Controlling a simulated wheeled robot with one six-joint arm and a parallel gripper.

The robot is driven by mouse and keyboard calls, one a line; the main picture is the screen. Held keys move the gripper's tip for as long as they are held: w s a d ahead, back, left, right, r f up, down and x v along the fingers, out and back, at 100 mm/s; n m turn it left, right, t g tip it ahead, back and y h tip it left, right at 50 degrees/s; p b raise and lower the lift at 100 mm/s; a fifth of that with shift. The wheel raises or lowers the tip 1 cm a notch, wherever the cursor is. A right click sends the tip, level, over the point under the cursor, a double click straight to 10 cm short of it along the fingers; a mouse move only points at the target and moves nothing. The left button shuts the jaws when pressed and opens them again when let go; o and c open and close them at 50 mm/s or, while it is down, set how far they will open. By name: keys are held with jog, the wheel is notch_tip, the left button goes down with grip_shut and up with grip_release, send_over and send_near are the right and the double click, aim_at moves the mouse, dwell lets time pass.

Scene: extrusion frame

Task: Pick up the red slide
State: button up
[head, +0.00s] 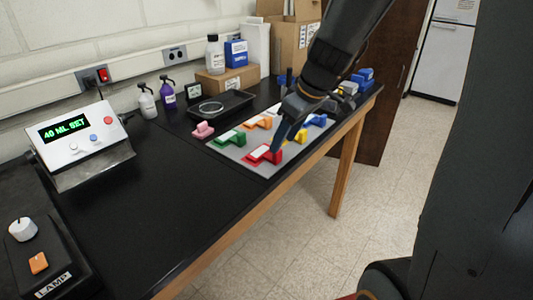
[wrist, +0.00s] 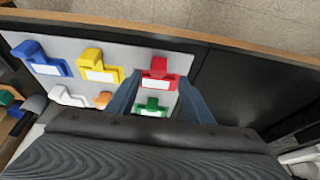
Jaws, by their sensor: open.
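The red slide (head: 263,155) lies on a grey mat (head: 240,154) at the near edge of the black table. It has a white label on it. In the wrist view the red slide (wrist: 158,76) sits in front of my gripper, roughly between the lines of the two fingers. My gripper (head: 284,136) is open and empty above the mat, and its fingers (wrist: 160,95) show apart in the wrist view. The finger tips appear close to the slide, but I cannot tell whether they touch it.
Green (head: 230,138), yellow (head: 300,135), blue (head: 316,120) and orange (head: 259,122) pieces share the mat. A pink piece (head: 203,130) lies left of it. A black tray (head: 222,105) stands behind.

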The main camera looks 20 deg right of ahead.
aim_at(267, 152)
jog(key=shift+d+p+x, duration=0.15)
jog(key=shift+p+x, duration=0.15)
jog(key=shift+x, duration=1.2)
jog(key=shift+d+p+x, duration=0.1)
jog(key=shift+p+x, duration=0.2)
jog(key=shift+x, duration=1.15)
jog(key=shift+f, duration=0.1)
jog(key=c, duration=1.1)
